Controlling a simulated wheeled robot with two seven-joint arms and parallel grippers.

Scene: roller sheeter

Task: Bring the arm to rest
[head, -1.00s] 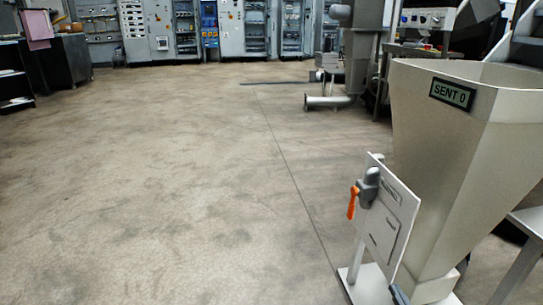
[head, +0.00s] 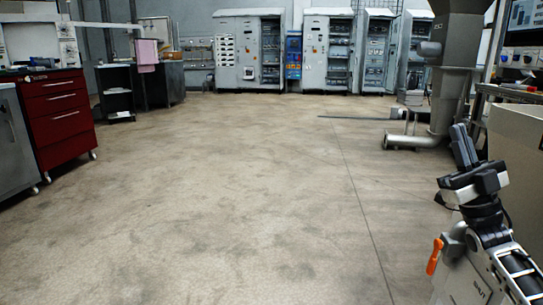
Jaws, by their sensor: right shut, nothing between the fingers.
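My right gripper (head: 462,148) is at the right side of the head view, raised with its fingers pointing up. The fingers are together and hold nothing. It stands in front of the beige hopper (head: 516,150), which is cut off by the right edge. An orange lever (head: 434,256) with a grey body shows beside my right forearm at the lower right. The panel behind it is mostly hidden by my arm. My left gripper is not in view.
The concrete floor (head: 230,200) is wide and clear. A red tool cabinet (head: 62,115) stands at the left. Grey electrical cabinets (head: 245,50) line the back wall. A metal column with a pipe (head: 412,141) stands at the back right.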

